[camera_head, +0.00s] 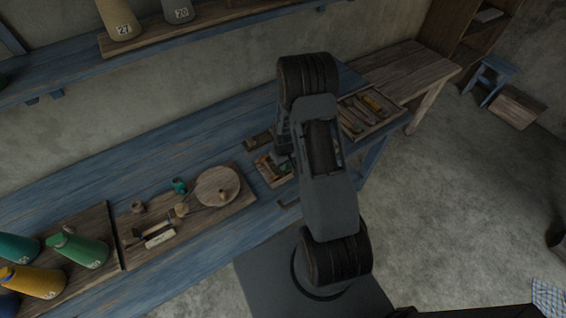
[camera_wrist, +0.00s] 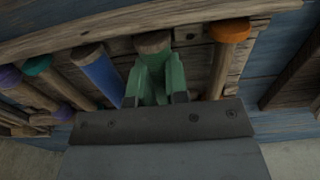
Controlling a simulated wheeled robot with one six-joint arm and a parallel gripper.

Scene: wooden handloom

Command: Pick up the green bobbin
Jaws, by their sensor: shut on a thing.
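The green bobbin (camera_wrist: 155,70) is in the middle of the wrist view, its wooden end (camera_wrist: 153,42) pointing away from me. My gripper (camera_wrist: 156,95) is shut on it, with one dark finger on each side. The bobbin is at the row of other bobbins in a wooden tray (camera_wrist: 190,22); I cannot tell whether it is clear of the tray floor. In the head view, a small tray (camera_head: 266,173) stands on the blue bench beside my arm. My arm covers much of the gripper area there.
A blue bobbin (camera_wrist: 98,75) lies left of the green one, with teal (camera_wrist: 38,65) and purple (camera_wrist: 10,76) beyond. An orange bobbin (camera_wrist: 229,31) lies to the right. Another tray (camera_head: 370,113) with tools and a wooden board (camera_head: 217,211) flank my arm on the bench.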

